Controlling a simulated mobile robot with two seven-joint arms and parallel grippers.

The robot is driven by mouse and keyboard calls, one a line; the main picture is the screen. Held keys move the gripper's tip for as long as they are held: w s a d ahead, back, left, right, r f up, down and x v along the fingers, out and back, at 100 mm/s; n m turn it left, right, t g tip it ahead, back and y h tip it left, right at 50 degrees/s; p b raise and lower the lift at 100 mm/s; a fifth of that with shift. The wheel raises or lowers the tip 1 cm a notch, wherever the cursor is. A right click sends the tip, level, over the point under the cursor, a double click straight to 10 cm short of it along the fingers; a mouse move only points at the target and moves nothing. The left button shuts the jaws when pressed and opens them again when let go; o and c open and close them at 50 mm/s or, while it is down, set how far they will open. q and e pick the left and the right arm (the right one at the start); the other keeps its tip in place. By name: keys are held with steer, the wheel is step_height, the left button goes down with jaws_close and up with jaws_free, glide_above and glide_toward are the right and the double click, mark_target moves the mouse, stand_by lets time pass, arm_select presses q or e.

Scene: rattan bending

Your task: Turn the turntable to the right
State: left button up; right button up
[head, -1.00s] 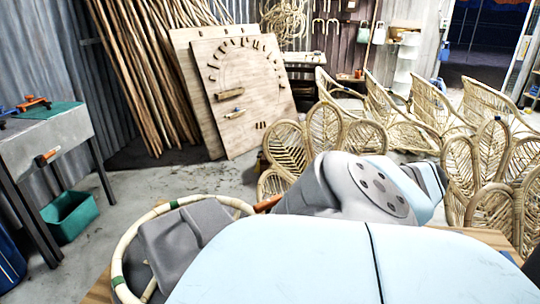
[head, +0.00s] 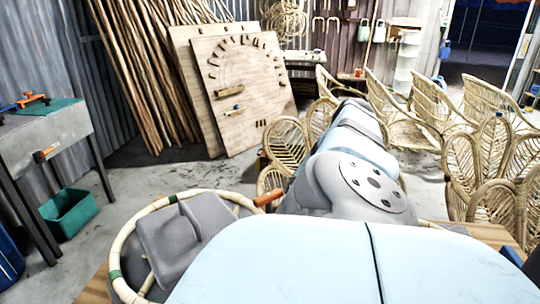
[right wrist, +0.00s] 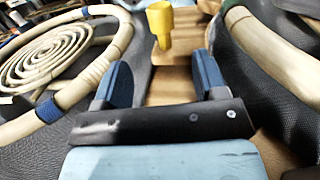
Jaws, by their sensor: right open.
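In the head view a pale rattan ring (head: 125,240) with green tape bands lies at the lower left, partly hidden by grey parts of my body. An orange handle (head: 268,198) sticks out beside it. In the right wrist view a dark disc (right wrist: 75,130) at left carries a rattan ring (right wrist: 100,70) with blue tape and a spiral rattan coil (right wrist: 50,55). Another dark disc (right wrist: 245,70) at right carries a green-taped rattan ring (right wrist: 270,55). I cannot tell which disc is the turntable. My right gripper (right wrist: 157,78) is open and empty between them. My left gripper is not visible.
A yellow peg (right wrist: 160,24) stands beyond my right fingers, over a wooden tabletop (right wrist: 172,85). Rattan chairs (head: 400,110) stand at right. A workbench (head: 45,140) and teal bin (head: 70,213) are at left. A wooden jig board (head: 240,100) leans at the back.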

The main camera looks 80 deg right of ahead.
steer(key=shift+w+d, duration=0.1)
steer(key=shift+d, duration=0.5)
steer(key=shift+d+r+b, duration=0.1)
steer(key=shift+d+b, duration=0.2)
steer(key=shift+d, duration=0.15)
